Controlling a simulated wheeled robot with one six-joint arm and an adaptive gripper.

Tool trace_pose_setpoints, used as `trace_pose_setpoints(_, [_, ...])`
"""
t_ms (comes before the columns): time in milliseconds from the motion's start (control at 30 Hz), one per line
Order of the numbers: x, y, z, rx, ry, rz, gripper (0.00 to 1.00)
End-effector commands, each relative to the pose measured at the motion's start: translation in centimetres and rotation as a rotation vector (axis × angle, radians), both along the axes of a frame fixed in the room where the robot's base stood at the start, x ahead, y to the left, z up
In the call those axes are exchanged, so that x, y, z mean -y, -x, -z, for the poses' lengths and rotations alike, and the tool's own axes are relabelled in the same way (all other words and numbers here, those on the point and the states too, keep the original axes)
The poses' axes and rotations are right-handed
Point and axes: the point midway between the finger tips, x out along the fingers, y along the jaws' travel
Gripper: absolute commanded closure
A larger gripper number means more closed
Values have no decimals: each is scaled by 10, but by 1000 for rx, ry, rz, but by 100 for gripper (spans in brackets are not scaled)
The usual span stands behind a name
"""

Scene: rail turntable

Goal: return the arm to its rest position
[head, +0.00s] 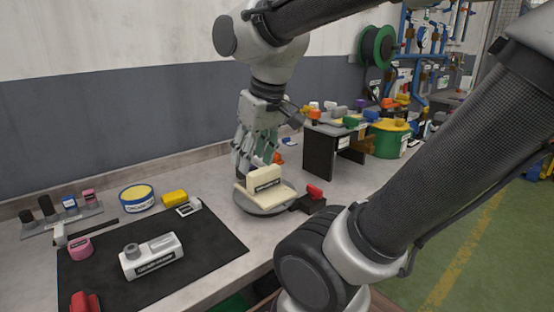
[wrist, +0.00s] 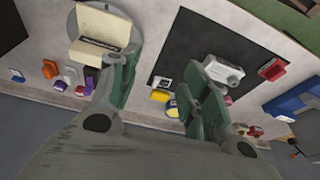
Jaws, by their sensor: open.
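My gripper (head: 254,150) hangs from my arm just behind the round grey turntable (head: 262,210), fingers pointing down. In the wrist view my gripper (wrist: 150,85) shows its two fingers spread wide apart with nothing between them. A cream block (head: 264,182) with a dark label sits on the turntable and is apart from the fingers as far as I can tell. The cream block also shows at the upper left of the wrist view (wrist: 103,32). The fingertips are partly hidden behind the cream block in the head view.
A black mat (head: 215,255) at the front left carries a white labelled part (head: 151,256) and a pink piece (head: 79,248). A yellow-topped round container (head: 137,198) stands behind it. A dark raised stand (head: 320,152) with several coloured parts is right of my gripper, beside a green drum (head: 391,138).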

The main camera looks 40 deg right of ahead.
Motion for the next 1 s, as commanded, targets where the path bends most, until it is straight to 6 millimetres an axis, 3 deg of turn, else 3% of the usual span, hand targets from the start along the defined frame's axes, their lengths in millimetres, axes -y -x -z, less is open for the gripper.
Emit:
trace_pose_setpoints(100, [26,29,4,52,9,60,53])
trace_pose_setpoints(200, [33,40,7,72,16,77,53])
trace_pose_setpoints(1000, [35,41,7,74,17,80,53])
